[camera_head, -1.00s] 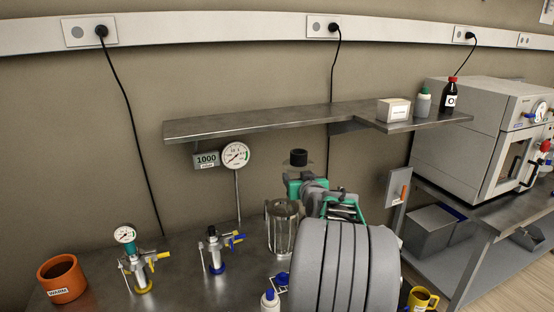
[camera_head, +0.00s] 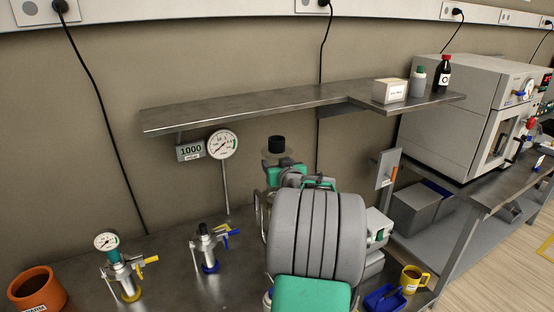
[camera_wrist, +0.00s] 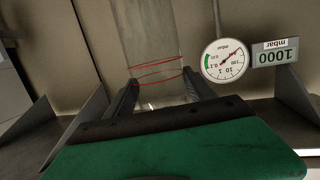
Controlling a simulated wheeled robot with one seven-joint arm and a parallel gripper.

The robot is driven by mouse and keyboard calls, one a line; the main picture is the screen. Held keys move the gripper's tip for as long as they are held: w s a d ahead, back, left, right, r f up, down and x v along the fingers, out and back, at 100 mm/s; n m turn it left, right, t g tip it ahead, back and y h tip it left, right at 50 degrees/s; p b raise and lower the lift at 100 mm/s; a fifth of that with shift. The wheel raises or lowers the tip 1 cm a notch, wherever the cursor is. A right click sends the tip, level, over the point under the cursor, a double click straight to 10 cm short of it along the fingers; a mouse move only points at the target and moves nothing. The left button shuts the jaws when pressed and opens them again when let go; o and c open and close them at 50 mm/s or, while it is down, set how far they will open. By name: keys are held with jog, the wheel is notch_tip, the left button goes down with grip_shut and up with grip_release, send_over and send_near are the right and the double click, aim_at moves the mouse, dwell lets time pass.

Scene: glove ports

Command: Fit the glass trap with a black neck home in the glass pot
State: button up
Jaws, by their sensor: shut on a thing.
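The glass trap shows its black neck (camera_head: 277,145) and a clear collar above my gripper in the head view. Its clear glass body (camera_wrist: 152,45) with red lines stands between the fingers in the wrist view. My gripper (camera_wrist: 160,88) is shut on the trap's glass body. The trap looks about upright in the head view; its lower end is hidden by my arm. The glass pot (camera_head: 258,215) stands on the bench behind my arm, and only a sliver of its left side shows. I cannot tell the gap between trap and pot.
A metal shelf (camera_head: 300,100) runs along the wall behind. A dial gauge (camera_head: 222,144) on a post and a 1000 mbar sign (camera_head: 190,151) are left of my gripper. Two valve fittings (camera_head: 207,247) (camera_head: 122,270) and an orange pot (camera_head: 37,290) stand further left. A yellow mug (camera_head: 413,279) is at right.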

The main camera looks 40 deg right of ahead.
jog(key=shift+f, duration=0.1)
jog(key=b, duration=0.3)
jog(key=shift+s, duration=0.15)
jog(key=shift+a+b, duration=0.1)
jog(key=shift+b, duration=0.45)
